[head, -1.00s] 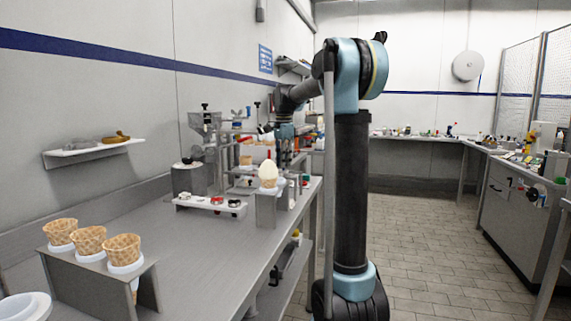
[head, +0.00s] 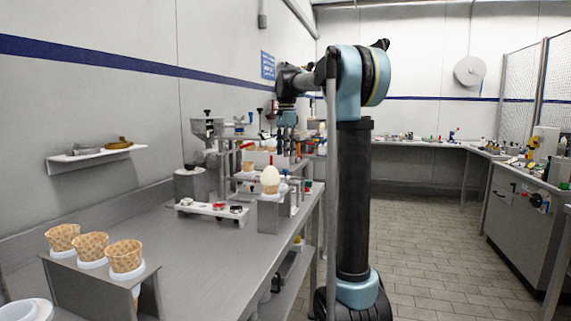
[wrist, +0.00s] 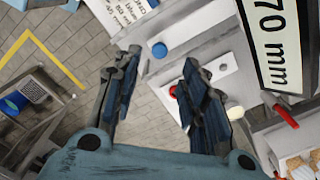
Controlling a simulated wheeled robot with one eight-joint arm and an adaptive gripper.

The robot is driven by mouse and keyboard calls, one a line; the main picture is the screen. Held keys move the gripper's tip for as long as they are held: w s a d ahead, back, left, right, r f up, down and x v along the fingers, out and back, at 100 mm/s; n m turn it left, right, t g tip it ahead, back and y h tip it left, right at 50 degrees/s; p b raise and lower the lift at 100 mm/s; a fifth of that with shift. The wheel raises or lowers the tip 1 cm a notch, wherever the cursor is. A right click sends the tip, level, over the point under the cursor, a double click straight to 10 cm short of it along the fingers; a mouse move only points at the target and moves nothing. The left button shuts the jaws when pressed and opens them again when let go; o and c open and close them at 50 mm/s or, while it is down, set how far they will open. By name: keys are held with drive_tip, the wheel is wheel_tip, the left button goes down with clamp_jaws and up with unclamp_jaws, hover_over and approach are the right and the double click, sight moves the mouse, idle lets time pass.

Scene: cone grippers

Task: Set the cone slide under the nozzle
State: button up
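The dispensing machine with a grey hopper (head: 207,128) stands at the back of the steel bench in the head view. A waffle cone (head: 248,166) sits within its frame. I cannot make out the cone slide or the nozzle for certain. A cone with a white top (head: 270,180) stands on a small metal stand in front. My gripper (wrist: 157,75) is open and empty in the wrist view, above a white plate with a red knob (wrist: 173,91) and a blue knob (wrist: 160,50). In the head view my gripper hangs beside the machine, partly hidden among the fixtures.
Several waffle cones sit in a metal rack (head: 85,280) at the near left. A white rail with several knobs (head: 212,209) lies before the machine. A "70 mm" sign (wrist: 275,40) is at upper right in the wrist view.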

drive_tip(key=shift+r, duration=2.4)
drive_tip(key=shift+d+f, duration=0.1)
drive_tip(key=c, duration=0.7)
drive_tip(key=shift+d+f, duration=0.15)
drive_tip(key=shift+d, duration=0.1)
clamp_jaws()
drive_tip(key=s+d+f+m+t+y, duration=0.1)
drive_tip(key=s+d+f+m+y, duration=0.1)
drive_tip(key=d+m+y, duration=0.35)
drive_tip(key=s+d+f+m+t+y, duration=0.1)
drive_tip(key=s+d+f+m+y, duration=0.1)
drive_tip(key=d, duration=0.7)
drive_tip(key=w+a+f, duration=0.2)
drive_tip(key=a+f, duration=0.6)
drive_tip(key=a, duration=0.2)
drive_tip(key=shift+w+a, duration=0.3)
drive_tip(key=shift+w, duration=0.1)
